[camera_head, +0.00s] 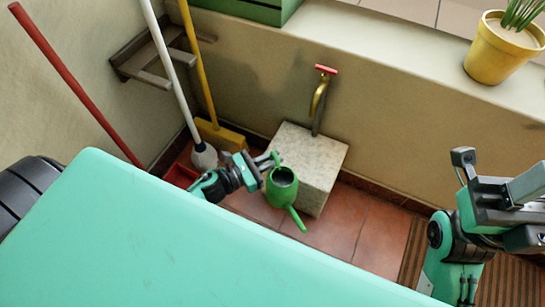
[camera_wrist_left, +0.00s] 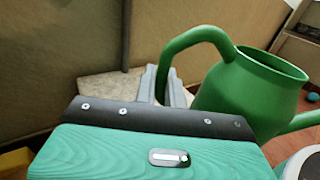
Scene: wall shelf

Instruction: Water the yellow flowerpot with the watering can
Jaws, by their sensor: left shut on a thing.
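The green watering can (camera_head: 282,188) hangs upright in front of the stone block, its spout pointing down and right in the head view. My left gripper (camera_head: 270,160) is shut on its curved handle. In the left wrist view the can (camera_wrist_left: 250,88) is to the right of the grey fingers (camera_wrist_left: 165,85), which close around the handle. The can's inside is too dark to tell if it holds water. The yellow flowerpot (camera_head: 498,52), with green stalks, stands on the ledge at the upper right, far from the can. My right gripper (camera_head: 495,172) is at the right, its fingers apart and empty.
A tap (camera_head: 319,95) with a red handle rises behind the stone block (camera_head: 318,150). A red pole (camera_head: 75,80), a white-handled mop (camera_head: 175,75) and a yellow broom (camera_head: 198,65) lean at the left near a small wall shelf (camera_head: 150,60). The tiled floor (camera_head: 345,232) right of the can is clear.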

